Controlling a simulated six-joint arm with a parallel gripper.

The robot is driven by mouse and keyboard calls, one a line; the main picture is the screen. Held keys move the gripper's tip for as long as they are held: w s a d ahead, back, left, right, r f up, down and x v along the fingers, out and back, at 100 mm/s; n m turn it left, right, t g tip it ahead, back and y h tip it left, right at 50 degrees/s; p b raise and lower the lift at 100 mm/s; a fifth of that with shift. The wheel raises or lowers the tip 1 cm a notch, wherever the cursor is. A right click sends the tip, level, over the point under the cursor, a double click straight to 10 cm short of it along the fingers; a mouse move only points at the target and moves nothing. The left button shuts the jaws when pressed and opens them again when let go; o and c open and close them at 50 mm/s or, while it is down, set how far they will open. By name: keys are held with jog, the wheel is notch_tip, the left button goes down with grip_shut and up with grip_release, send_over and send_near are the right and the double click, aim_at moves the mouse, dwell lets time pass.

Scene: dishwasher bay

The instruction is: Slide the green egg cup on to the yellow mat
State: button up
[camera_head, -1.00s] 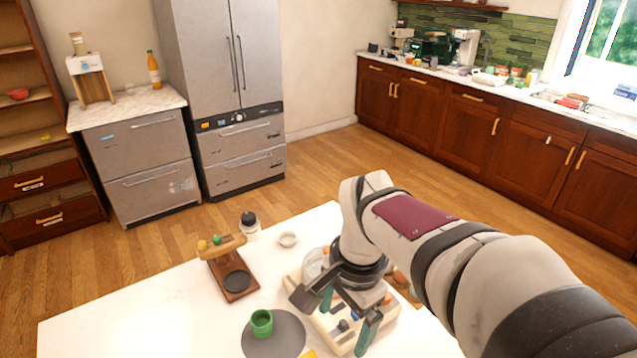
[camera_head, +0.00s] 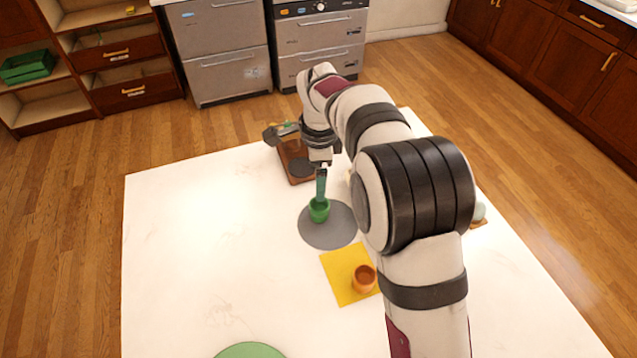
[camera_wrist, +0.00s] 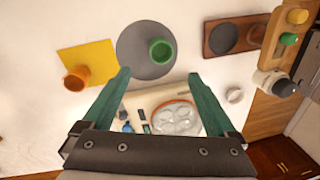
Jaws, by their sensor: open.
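The green egg cup (camera_head: 319,212) stands on a round grey mat (camera_head: 335,236); it also shows in the wrist view (camera_wrist: 161,50). The yellow mat (camera_head: 338,267) lies close by, nearer the front in the head view, and left of the grey mat in the wrist view (camera_wrist: 101,57). An orange-brown cup (camera_head: 364,279) stands on it, and shows in the wrist view (camera_wrist: 76,79). My gripper (camera_wrist: 159,72) is open and empty, its green fingers spread in the wrist view with the egg cup just beyond the tips. In the head view the fingers overlap beside the cup; contact cannot be told.
A brown wooden stand (camera_wrist: 219,38) is beyond the grey mat. A cream tray (camera_wrist: 145,101) with a clear dish (camera_wrist: 176,116) and small items lies below the fingers in the wrist view. A green round mat (camera_head: 249,350) is at the front. The table's left side is clear.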

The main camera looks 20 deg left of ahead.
aim_at(317, 208)
jog(key=f, duration=0.5)
jog(key=w+f, duration=0.1)
jog(key=f, duration=0.3)
jog(key=a+f, duration=0.1)
jog(key=f, duration=0.4)
jog(key=shift+w+f, duration=0.3)
jog(key=shift+w, duration=0.05)
jog(key=c, duration=1.4)
jog(key=shift+s+d, duration=4.65)
jog(key=shift+d, duration=0.25)
